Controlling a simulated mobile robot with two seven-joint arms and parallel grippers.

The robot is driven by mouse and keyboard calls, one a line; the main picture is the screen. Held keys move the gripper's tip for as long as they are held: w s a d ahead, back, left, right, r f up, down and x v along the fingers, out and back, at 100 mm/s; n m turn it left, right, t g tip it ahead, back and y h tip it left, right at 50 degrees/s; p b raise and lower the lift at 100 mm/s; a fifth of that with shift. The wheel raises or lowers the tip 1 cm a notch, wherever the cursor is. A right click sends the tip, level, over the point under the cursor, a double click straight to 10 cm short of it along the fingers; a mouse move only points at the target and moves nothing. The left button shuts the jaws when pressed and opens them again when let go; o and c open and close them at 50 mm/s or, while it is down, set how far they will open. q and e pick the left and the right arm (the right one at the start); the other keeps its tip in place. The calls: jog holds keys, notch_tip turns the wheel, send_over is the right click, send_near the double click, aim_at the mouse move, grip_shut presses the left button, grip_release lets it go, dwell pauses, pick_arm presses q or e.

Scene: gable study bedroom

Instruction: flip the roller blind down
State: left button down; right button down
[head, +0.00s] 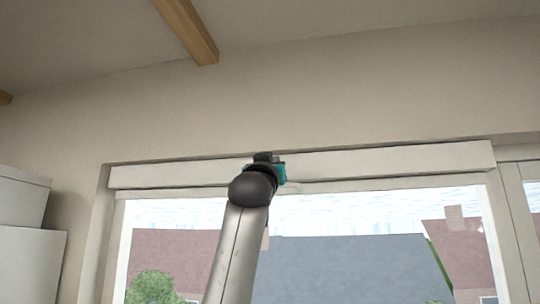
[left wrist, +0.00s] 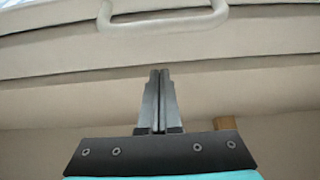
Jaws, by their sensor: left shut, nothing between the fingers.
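The roller blind (head: 400,162) is a long white box across the top of the window, and the glass below it is uncovered. My left gripper (head: 266,157) is raised in front of the blind, left of its middle; its fingers are mostly hidden behind my wrist. In the left wrist view the blind (left wrist: 60,60) crosses the upper part, with a pale loop handle (left wrist: 165,22) on it. There my left gripper (left wrist: 160,72) is shut and empty, its tips apart from the handle in the picture. My right gripper is not in view.
The window frame (head: 506,230) surrounds the glass, with rooftops outside. White cabinets (head: 30,255) stand at the left. A wooden beam (head: 188,30) runs along the ceiling above; the wall (head: 400,100) above the blind is bare.

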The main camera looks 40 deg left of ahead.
pick_arm(q)
jog(key=shift+w+a+f, duration=0.1)
jog(key=shift+w+f, duration=0.05)
jog(key=shift+f, duration=0.85)
jog(key=shift+w+a+f, duration=0.1)
jog(key=shift+f, duration=0.9)
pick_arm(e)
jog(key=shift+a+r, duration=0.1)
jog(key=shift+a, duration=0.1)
pick_arm(q)
jog(key=shift+f, duration=0.1)
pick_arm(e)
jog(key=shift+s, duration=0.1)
